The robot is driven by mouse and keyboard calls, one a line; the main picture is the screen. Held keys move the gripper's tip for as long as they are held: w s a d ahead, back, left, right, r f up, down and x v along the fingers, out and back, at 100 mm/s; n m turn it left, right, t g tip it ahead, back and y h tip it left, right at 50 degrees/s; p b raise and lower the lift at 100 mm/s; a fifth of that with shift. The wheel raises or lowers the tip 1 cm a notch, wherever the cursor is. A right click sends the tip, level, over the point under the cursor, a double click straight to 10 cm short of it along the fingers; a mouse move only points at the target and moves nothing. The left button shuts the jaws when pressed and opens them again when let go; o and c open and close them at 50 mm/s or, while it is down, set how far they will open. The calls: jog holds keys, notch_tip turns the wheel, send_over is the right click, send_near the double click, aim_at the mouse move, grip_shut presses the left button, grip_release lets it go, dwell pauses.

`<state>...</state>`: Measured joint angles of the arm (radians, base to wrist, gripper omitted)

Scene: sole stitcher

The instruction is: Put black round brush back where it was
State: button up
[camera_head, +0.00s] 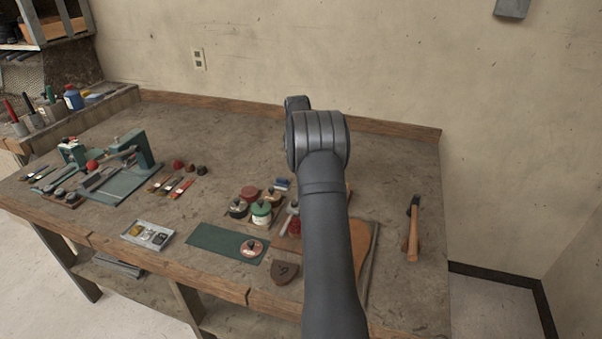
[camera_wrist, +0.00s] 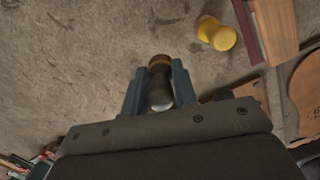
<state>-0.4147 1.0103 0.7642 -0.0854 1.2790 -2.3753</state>
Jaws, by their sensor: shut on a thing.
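My gripper (camera_wrist: 159,70) is shut on a small round object in the wrist view. It has a brown band at the far end and a dark, shiny body (camera_wrist: 160,98), and I take it to be the black round brush. It sits between the two blue-grey fingers, over the bare bench top (camera_wrist: 90,50). Its lower part is hidden behind the gripper body. In the head view my arm hides the gripper and the held object.
A yellow knobbed object (camera_wrist: 216,34) lies near the gripper in the wrist view, with wooden pieces (camera_wrist: 275,25) to its right. In the head view, tins (camera_head: 261,211), a green mat (camera_head: 215,241) and a hammer (camera_head: 412,235) lie on the bench. The bench's back middle is clear.

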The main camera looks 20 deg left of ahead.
jog(key=shift+a+f, duration=0.15)
jog(key=shift+a, duration=0.15)
jog(key=shift+f, duration=1.95)
jog(key=shift+f, duration=0.15)
jog(key=o, duration=1)
jog(key=r, duration=0.4)
jog(key=s+r, duration=0.1)
jog(key=r, duration=0.7)
jog(key=shift+s+a+r, duration=0.1)
jog(key=shift+s+a, duration=0.05)
jog(key=shift+a, duration=0.05)
